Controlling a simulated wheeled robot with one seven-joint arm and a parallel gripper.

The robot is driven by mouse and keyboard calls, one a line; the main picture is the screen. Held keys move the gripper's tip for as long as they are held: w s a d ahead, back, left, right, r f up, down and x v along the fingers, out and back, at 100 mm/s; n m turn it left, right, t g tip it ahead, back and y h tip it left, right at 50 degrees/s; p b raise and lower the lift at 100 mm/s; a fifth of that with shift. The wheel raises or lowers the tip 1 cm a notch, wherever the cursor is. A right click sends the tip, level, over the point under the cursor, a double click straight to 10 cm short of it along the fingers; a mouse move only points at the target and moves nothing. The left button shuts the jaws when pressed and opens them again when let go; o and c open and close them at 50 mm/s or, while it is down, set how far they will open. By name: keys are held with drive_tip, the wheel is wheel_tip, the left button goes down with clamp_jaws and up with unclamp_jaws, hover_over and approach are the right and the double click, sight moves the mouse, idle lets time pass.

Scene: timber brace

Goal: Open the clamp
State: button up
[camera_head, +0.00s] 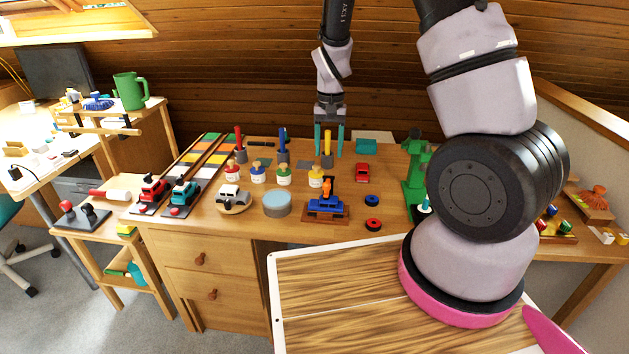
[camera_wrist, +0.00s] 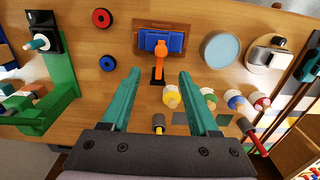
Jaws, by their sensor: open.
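The clamp has an orange lever (camera_head: 327,187) over a blue block (camera_head: 326,204) on a wooden base (camera_head: 312,216), near the front of the desk. In the wrist view the orange lever (camera_wrist: 158,58) points toward my gripper, and its end appears between the fingertips. The blue block (camera_wrist: 174,42) lies crosswise under it. My gripper (camera_head: 329,150) has teal fingers, spread apart and empty, pointing down over the back of the desk behind the clamp. The wrist view shows its fingertips (camera_wrist: 159,74) on either side of the lever's line, not touching it.
Paint bottles (camera_head: 284,177) stand left of the clamp, with a round blue-topped tin (camera_head: 277,203) nearer. A green stand (camera_head: 416,175) rises further right. An upright yellow-topped tool (camera_head: 327,146) stands near my fingers.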

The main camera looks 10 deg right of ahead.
sight(326, 183)
drive_tip(key=f, duration=1.1)
drive_tip(key=shift+a+f, duration=0.2)
drive_tip(key=shift+f, duration=0.05)
clamp_jaws()
idle(1.0)
